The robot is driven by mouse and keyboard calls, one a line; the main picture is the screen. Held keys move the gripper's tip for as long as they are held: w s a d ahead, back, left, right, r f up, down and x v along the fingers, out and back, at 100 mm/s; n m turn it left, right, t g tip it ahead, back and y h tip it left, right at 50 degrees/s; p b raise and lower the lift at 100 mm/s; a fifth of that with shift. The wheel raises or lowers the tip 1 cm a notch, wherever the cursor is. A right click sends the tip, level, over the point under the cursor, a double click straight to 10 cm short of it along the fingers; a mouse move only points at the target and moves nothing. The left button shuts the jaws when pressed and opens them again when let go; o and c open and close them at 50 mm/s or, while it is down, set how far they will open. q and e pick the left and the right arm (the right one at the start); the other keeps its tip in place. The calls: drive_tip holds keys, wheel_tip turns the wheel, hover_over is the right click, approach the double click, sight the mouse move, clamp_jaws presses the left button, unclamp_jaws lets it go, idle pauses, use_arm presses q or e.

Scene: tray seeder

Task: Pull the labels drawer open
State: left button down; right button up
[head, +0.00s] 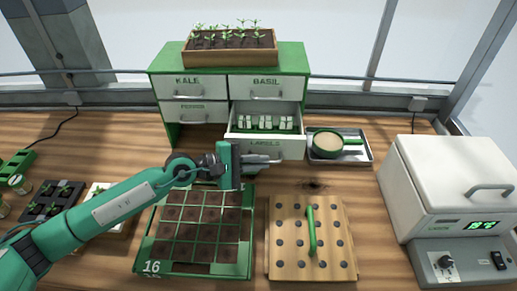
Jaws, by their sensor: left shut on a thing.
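The labels drawer (291,147) is the lower right drawer of the green and white cabinet (157,98). It stands pulled out, and several white labels (264,122) show standing inside it. My left gripper (266,160) is at the front of this drawer, shut on its handle; the gripper hides most of the handle. My right gripper is not in view.
A seed tray (147,262) with soil cells lies below my left arm, beside a wooden board with holes (283,262). A metal tray (367,158) with a green sieve (327,143) stands right of the drawer. A white machine (440,180) stands at the right.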

use_arm(q)
drive_tip(key=shift+s, duration=0.2)
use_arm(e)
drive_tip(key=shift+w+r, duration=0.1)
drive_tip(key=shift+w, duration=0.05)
use_arm(q)
drive_tip(key=c, duration=1.5)
unclamp_jaws()
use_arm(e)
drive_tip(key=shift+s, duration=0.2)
